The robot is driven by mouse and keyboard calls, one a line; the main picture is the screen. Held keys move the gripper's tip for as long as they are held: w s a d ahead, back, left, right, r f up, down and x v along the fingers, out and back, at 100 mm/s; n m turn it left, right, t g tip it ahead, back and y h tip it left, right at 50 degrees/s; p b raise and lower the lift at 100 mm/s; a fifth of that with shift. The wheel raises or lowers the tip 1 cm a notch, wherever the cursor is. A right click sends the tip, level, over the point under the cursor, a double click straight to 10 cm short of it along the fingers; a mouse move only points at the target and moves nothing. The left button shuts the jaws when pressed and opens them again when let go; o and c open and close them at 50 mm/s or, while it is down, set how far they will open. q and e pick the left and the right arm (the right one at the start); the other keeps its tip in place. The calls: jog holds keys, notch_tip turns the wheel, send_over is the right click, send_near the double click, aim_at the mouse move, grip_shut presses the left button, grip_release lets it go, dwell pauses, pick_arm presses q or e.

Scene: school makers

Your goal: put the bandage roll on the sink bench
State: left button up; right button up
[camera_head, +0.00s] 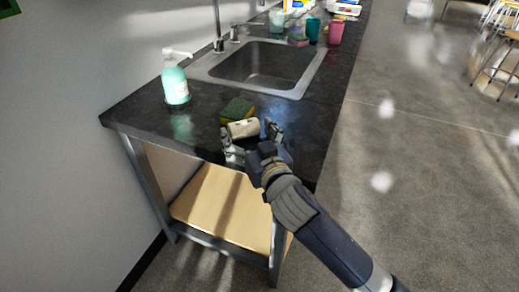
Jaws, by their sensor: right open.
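The bandage roll (243,128), a small cream cylinder, lies on its side at the near end of the dark sink bench (145,107). It is right in front of a green and yellow sponge (237,109). My right gripper (252,136) is open at the bench's near edge, with one finger on each side of the roll. I cannot tell whether the fingers touch it. My left gripper is not in view.
A mint soap dispenser (175,84) stands left of the sponge. The metal sink (262,65) is behind. Cups (335,32) and bottles stand farther back. A wooden lower shelf (222,207) is under the bench. Stools (500,60) stand at far right; the floor between is clear.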

pick_arm(q)
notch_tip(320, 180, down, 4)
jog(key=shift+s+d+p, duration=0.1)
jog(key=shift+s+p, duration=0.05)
jog(key=shift+p, duration=0.35)
pick_arm(e)
jog(key=v, duration=1.1)
